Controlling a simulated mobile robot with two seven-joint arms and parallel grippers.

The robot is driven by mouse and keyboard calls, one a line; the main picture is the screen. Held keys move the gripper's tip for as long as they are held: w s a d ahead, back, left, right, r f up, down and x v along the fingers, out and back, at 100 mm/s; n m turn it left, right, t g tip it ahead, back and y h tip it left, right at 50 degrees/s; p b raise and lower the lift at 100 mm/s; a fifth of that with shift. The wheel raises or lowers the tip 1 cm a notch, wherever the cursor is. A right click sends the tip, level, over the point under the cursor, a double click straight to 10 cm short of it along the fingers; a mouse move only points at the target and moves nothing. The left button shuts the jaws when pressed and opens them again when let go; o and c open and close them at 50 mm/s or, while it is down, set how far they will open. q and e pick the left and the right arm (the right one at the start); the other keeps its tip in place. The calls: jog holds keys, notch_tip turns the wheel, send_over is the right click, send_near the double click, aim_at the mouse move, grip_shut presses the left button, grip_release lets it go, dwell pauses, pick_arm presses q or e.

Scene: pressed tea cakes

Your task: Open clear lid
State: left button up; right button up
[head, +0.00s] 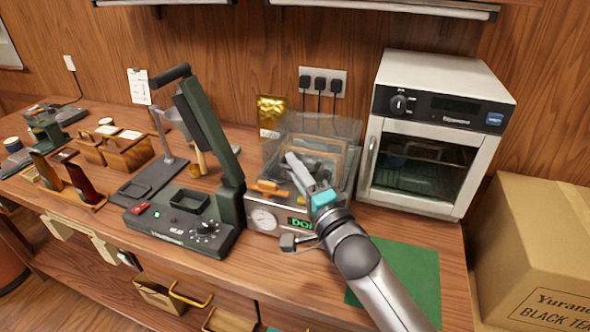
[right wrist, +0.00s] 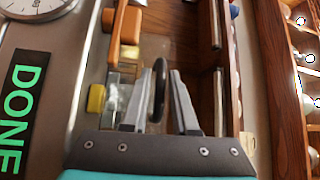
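The clear lid (head: 345,127) is a see-through cover on the metal machine (head: 262,219) with a round gauge and a green "DONE" display. I cannot tell from its faint edges how far it is raised. My right gripper (head: 292,160) reaches over the machine's top, in front of the lid. In the right wrist view its two fingers (right wrist: 160,90) are apart. A dark rounded bar (right wrist: 158,88) shows between them, closer to the left finger; contact is unclear. An orange part (head: 270,187) lies at the machine's front left. My left gripper is not in view.
A green and black press (head: 180,225) stands close on the left. A white oven (head: 435,130) stands close on the right. A green mat (head: 405,275) lies at the front right. A gold packet (head: 271,110) stands behind the machine.

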jog(key=shift+w, duration=0.1)
jog(key=shift+c, duration=0.2)
grip_shut()
jog(key=shift+a+r, duration=0.1)
jog(key=shift+r, duration=0.05)
dwell(1.1)
